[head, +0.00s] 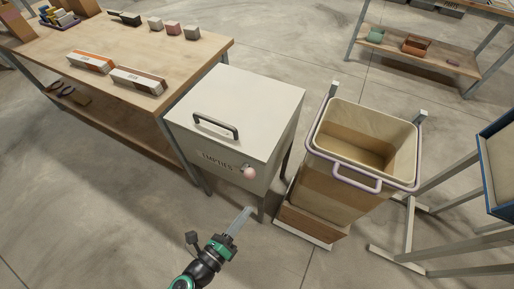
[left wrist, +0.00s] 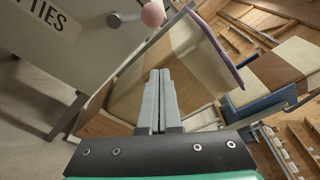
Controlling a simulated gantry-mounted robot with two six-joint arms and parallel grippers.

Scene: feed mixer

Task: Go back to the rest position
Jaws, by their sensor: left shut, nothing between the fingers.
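My left gripper (head: 240,220) is in front of the white box labelled EMPTIES (head: 240,115), low and apart from it. Its fingers are shut and empty. In the left wrist view the two grey fingers (left wrist: 158,98) lie together along their length. The box's lid is closed, with a dark handle (head: 215,126) on top and a pink knob (head: 249,173) on its front. The knob also shows at the top of the left wrist view (left wrist: 152,14). My right gripper is not in view.
A tan bin with a purple rim (head: 362,150) stands on a low frame right of the box. A wooden table (head: 130,45) at left carries cartons and small blocks. A blue-edged tray (head: 499,165) is at far right. Bare concrete floor lies in front.

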